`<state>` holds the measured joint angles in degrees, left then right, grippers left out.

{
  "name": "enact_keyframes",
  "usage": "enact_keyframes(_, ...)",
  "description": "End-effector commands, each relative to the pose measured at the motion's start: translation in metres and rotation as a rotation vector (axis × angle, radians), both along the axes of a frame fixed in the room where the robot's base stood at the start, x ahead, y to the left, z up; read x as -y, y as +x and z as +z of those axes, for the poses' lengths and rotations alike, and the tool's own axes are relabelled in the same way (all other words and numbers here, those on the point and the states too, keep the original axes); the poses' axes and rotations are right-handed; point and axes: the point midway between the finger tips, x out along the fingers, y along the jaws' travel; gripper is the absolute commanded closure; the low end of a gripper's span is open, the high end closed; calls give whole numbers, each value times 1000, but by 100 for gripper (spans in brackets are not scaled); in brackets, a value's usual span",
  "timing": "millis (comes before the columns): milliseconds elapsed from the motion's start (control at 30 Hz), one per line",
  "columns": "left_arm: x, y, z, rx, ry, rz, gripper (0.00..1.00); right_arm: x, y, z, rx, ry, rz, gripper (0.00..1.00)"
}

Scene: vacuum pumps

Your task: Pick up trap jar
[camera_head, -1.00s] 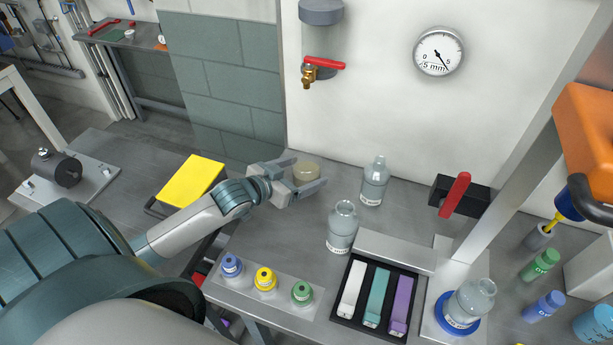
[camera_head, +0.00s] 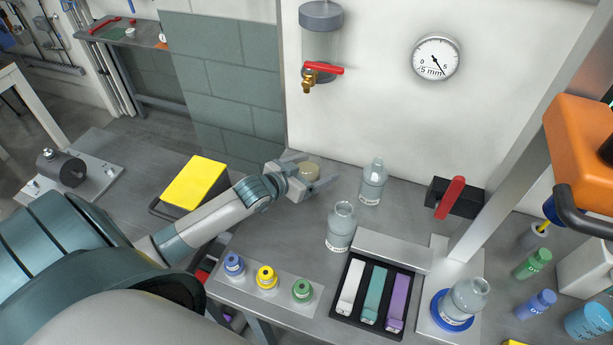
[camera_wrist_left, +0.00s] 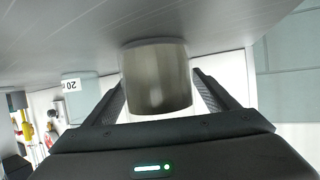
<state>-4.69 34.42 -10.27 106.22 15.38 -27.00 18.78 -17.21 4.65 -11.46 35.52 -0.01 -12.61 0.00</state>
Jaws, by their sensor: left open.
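A short beige-grey cylinder, probably the trap jar (camera_head: 309,172), stands on the grey bench near the wall. My left gripper (camera_head: 313,172) is open, with one finger on each side of it. In the left wrist view the cylinder (camera_wrist_left: 157,78) fills the space between the two fingers (camera_wrist_left: 160,95) and appears upside down, its base against the bench. A small gap shows beside the right finger; I cannot tell whether the left one touches. The cylinder's lower part is hidden in the head view. My right gripper is not in view.
Two clear bottles (camera_head: 373,182) (camera_head: 341,228) stand right of the gripper. A clear wall vessel (camera_head: 321,45) with a red-handled valve (camera_head: 322,70) hangs above. Three capped vials (camera_head: 267,278) and a black tray (camera_head: 337,317) lie at the front. The bench between gripper and vials is clear.

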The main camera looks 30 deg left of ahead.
Motion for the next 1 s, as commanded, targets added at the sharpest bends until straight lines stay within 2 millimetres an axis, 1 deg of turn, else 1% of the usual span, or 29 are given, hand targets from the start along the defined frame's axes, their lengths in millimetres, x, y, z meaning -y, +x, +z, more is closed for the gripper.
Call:
enact_keyframes(133, 0, 0, 0, 0, 0, 0, 20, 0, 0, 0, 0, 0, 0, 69)
enact_keyframes(167, 0, 0, 0, 0, 0, 0, 28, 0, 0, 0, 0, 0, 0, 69)
enact_keyframes(200, 0, 0, 0, 0, 0, 0, 37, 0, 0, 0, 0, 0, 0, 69)
enact_keyframes(267, 0, 0, 0, 0, 0, 0, 51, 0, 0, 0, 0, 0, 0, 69)
enact_keyframes(300, 0, 0, 0, 0, 0, 0, 61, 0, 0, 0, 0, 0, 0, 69)
enact_keyframes(367, 0, 0, 0, 0, 0, 0, 75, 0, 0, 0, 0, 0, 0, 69)
enact_keyframes(633, 0, 0, 2, 3, 0, 0, 75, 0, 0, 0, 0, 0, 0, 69)
enact_keyframes(733, 0, 1, 6, 4, 0, 0, 75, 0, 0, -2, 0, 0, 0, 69)
enact_keyframes(867, 0, 1, 17, 6, 1, -1, 75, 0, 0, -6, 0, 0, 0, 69)
enact_keyframes(1000, -1, 1, 36, 6, 2, -1, 75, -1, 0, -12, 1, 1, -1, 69)
